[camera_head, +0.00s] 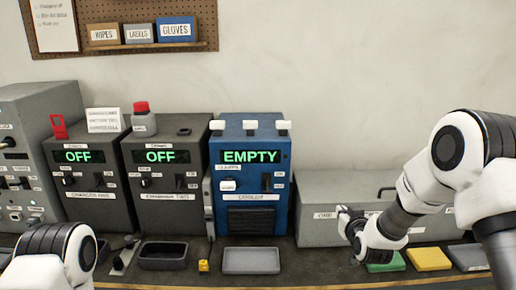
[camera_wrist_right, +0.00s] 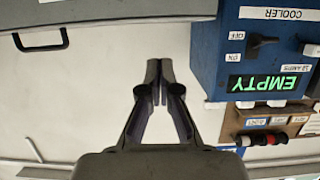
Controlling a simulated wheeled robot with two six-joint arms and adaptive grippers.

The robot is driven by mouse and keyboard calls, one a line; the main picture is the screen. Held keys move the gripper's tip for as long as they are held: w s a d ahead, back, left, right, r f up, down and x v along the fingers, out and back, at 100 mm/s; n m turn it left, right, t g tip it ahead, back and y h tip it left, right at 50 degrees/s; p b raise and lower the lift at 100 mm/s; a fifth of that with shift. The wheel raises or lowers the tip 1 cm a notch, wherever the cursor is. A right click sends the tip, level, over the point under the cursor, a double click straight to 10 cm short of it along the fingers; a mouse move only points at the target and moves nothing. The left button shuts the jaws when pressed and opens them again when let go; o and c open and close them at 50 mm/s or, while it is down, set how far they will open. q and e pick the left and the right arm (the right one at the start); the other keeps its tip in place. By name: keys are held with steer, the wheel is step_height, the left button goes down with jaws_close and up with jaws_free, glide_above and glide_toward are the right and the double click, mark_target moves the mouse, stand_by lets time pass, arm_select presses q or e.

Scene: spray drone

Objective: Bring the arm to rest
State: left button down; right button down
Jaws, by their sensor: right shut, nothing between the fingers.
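My right arm comes in from the right in the head view. Its gripper (camera_head: 345,222) is in front of the long grey box (camera_head: 325,190), to the right of the blue cooler unit (camera_head: 251,200). In the right wrist view the fingers (camera_wrist_right: 158,82) are together with nothing between them. That view is upside down and shows the cooler (camera_wrist_right: 225,45), reading EMPTY, and the grey box (camera_wrist_right: 100,10) with its black handle. Part of my left arm shows at the lower left of the head view, but its gripper is out of the picture.
Two dark units (camera_head: 88,185) (camera_head: 165,185) reading OFF stand left of the cooler. A red-capped bottle (camera_head: 143,122) stands on one. A dark tray (camera_head: 163,256), a yellow piece (camera_head: 203,265) and a grey tray (camera_head: 251,261) lie in front. Green (camera_head: 386,262) and yellow (camera_head: 428,259) pads lie right.

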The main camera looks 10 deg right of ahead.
steer(key=s+a+f+n+g+y, duration=0.1)
steer(key=s+a+f+g, duration=0.15)
steer(key=s+f, duration=0.75)
steer(key=s+a+f+g, duration=0.1)
steer(key=s+f+g, duration=0.4)
steer(key=f, duration=0.9)
steer(key=s+a+f+g, duration=0.1)
steer(key=s+f+g, duration=0.2)
steer(key=s, duration=1.1)
steer(key=s+a+f+g, duration=0.1)
steer(key=s+f+g, duration=0.2)
steer(key=s, duration=1.2)
steer(key=shift+a+g+y, duration=0.3)
steer(key=shift+a+g, duration=0.1)
steer(key=shift+g, duration=0.15)
